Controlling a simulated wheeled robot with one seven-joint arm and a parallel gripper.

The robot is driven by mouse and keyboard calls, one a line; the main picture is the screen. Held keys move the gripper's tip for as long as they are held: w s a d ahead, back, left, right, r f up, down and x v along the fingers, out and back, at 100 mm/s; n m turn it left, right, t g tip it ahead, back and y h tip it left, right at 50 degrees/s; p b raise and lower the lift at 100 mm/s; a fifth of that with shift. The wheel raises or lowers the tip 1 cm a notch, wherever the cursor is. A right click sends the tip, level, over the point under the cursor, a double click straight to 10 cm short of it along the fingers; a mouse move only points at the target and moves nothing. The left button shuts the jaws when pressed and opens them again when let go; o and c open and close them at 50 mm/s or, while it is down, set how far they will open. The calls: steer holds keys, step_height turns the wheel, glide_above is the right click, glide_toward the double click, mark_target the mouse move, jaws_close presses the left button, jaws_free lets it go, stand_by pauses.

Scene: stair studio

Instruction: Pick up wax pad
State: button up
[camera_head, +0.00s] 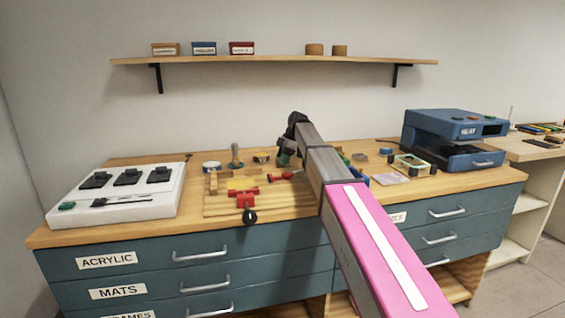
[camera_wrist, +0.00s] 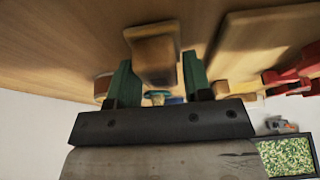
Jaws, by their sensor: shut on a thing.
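The wax pad (camera_wrist: 153,50), a tan-brown block, sits between the two green fingers of my gripper (camera_wrist: 158,70) in the wrist view. My gripper is shut on it. The bench top fills the upper part of that view, and I cannot tell whether the pad still touches it. In the head view my gripper (camera_head: 286,155) is over the back middle of the workbench, partly behind my arm. I cannot make out the pad there.
A wooden board with a red clamp (camera_head: 246,197) lies left of my arm. A white tray (camera_head: 160,208) with black pads stands at the bench's left. A blue machine (camera_head: 455,130) stands at the right. A shelf (camera_head: 270,60) with small boxes hangs above.

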steer(key=shift+r, duration=0.1)
step_height(320, 180, up, 4)
steer(key=s+a+r, duration=0.6)
steer(key=s+a, duration=0.2)
steer(key=shift+a+r, duration=0.15)
steer(key=shift+r, duration=0.25)
steer(key=shift+s, duration=0.1)
steer(key=shift+o, duration=1.4)
steer(key=shift+c, duration=0.6)
